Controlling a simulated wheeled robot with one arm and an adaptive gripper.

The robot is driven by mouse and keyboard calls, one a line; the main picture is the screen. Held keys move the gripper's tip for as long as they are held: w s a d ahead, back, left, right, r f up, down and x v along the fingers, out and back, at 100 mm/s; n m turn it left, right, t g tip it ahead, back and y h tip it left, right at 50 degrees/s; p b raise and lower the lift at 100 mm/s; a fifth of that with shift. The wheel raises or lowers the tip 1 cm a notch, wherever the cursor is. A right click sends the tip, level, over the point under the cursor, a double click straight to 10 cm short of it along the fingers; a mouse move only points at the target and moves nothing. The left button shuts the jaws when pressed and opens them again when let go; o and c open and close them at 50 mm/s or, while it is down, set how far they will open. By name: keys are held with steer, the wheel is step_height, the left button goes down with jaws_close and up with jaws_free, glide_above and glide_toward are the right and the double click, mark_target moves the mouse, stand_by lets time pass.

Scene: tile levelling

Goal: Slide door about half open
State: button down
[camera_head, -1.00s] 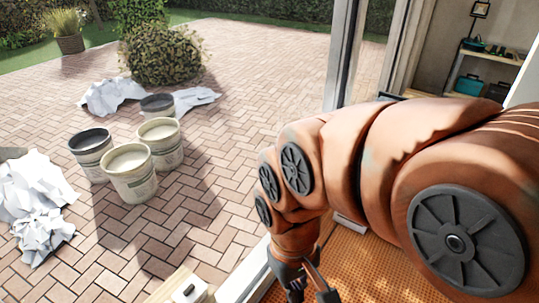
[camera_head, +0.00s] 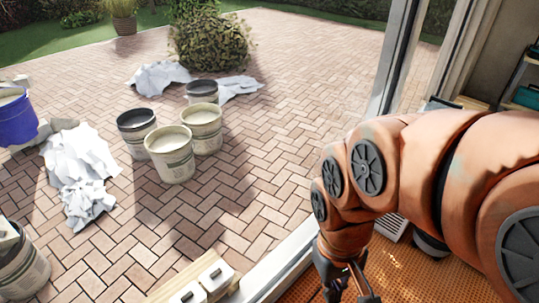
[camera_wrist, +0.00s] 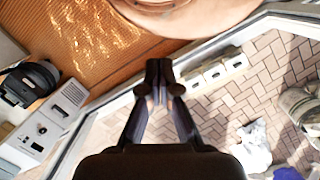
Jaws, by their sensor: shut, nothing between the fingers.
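The sliding door's grey upright frame (camera_head: 402,60) stands at the upper right of the head view. Which upright belongs to the moving panel, and how far the door is open, I cannot tell. A pale sill (camera_head: 285,262) runs diagonally between the paved yard and an orange floor; it also crosses the wrist view (camera_wrist: 100,118). My gripper (camera_head: 347,292) is low at the right of the head view, beside the sill and apart from the upright. In the wrist view my gripper (camera_wrist: 160,75) has its fingertips together, with nothing visible between them.
Several paint buckets (camera_head: 170,155), crumpled white sheets (camera_head: 78,165) and a blue bucket (camera_head: 15,118) stand on the paving. Pale blocks (camera_head: 203,284) lie by the sill. A grey-white device (camera_wrist: 50,120) sits at the wrist view's left. Open paving (camera_head: 290,90) lies beyond.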

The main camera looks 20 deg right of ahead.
steer(key=c, duration=1.8)
jaws_free()
steer(key=shift+c, duration=0.2)
steer(key=o, duration=0.7)
steer(key=shift+s, duration=0.1)
steer(key=shift+c, duration=0.2)
steer(key=shift+o, duration=0.3)
steer(key=shift+a, duration=0.1)
